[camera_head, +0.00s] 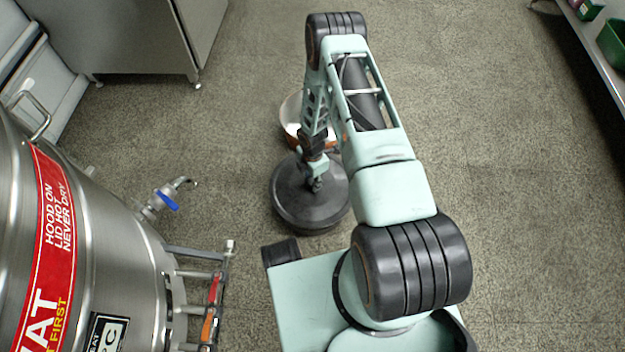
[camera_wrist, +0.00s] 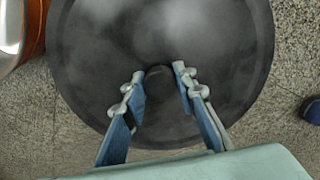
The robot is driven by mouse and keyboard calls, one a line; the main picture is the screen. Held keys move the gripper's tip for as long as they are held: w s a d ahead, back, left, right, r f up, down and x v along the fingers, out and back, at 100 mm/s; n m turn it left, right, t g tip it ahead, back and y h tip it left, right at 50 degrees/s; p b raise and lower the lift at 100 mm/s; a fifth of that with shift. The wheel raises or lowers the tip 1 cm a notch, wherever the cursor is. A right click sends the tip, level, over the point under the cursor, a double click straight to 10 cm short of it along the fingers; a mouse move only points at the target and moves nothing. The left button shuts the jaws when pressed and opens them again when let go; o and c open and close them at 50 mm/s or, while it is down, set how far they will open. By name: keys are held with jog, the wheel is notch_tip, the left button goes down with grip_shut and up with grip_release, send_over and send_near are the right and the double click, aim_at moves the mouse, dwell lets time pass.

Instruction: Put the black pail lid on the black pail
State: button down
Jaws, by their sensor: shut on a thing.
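The black pail lid (camera_head: 290,188) is a wide dark disc, below the end of my arm in the head view. It fills much of the wrist view (camera_wrist: 95,45), with a round knob (camera_wrist: 158,86) near its middle. My gripper (camera_head: 316,184) is over the lid, and its two fingers (camera_wrist: 159,80) stand on either side of the knob, shut on it. A dark curved edge shows under the lid's near side in the head view. The black pail is not clearly seen apart from the lid, and I cannot tell whether the lid touches it.
A copper-coloured pan (camera_head: 290,108) with a pale inside stands just behind the lid. A large steel vessel (camera_head: 110,250) with a blue-handled tap (camera_head: 166,199) is at the left. A steel cabinet (camera_head: 130,40) stands at the back left.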

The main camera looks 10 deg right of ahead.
jog(key=shift+f, duration=0.35)
jog(key=c, duration=1.5)
grip_release()
notch_tip(320, 180, up, 12)
jog(key=shift+r, duration=0.1)
